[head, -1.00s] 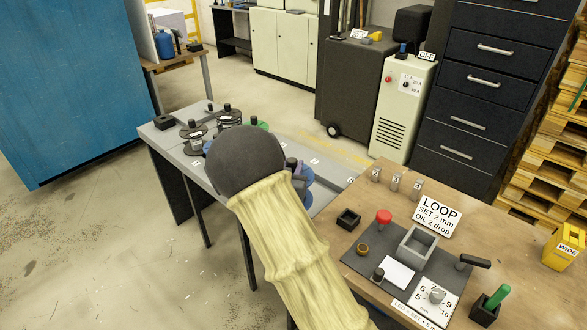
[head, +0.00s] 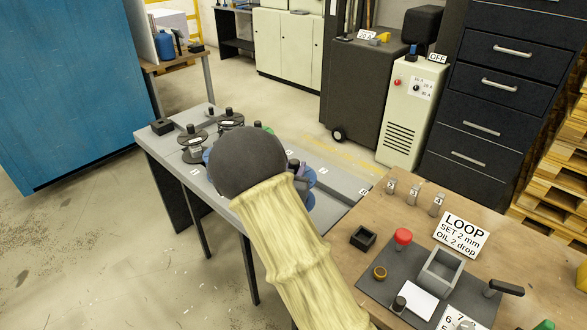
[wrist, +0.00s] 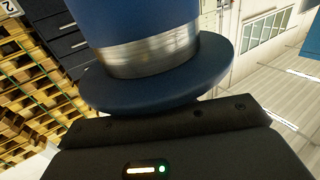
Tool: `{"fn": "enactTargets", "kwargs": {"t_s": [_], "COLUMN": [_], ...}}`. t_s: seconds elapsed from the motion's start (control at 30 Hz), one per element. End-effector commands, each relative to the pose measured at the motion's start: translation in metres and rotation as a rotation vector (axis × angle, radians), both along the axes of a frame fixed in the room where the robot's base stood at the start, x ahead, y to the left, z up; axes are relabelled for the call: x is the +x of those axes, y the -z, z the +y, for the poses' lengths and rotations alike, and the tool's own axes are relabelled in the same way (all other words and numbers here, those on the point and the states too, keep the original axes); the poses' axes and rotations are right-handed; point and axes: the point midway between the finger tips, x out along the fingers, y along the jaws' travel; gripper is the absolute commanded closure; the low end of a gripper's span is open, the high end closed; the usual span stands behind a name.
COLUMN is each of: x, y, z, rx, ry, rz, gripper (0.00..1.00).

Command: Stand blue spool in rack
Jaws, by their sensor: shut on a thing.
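A blue spool (wrist: 150,45) with a shiny silver wire band and a wide blue flange fills the top of the wrist view. My gripper (wrist: 165,125) is shut on it; its fingertips are not clearly seen. In the head view my sleeved arm and its dark round joint hide the gripper. Blue round parts (head: 308,200) show beside the arm over the grey bench; I cannot tell whether they belong to the held spool. The grey bench (head: 335,183) carries small number labels and standing spools (head: 193,143). I cannot make out which part of it is the rack.
A blue cabinet (head: 70,90) stands at left. The floor between is clear.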

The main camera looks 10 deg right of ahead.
Motion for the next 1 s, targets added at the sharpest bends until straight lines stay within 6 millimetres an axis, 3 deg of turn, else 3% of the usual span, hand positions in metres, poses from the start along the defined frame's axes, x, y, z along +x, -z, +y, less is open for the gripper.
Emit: {"fn": "enactTargets", "kwargs": {"t_s": [0.13,0.5,1.0], "x": [-0.001,0.000,0.000], "y": [-0.002,0.022,0.052], "z": [0.000,0.007,0.002], "rx": [0.001,0.000,-0.001], "ry": [0.001,-0.011,-0.003], "rz": [-0.007,-0.007,-0.008], "gripper": [1.00,1.00,1.00]}}
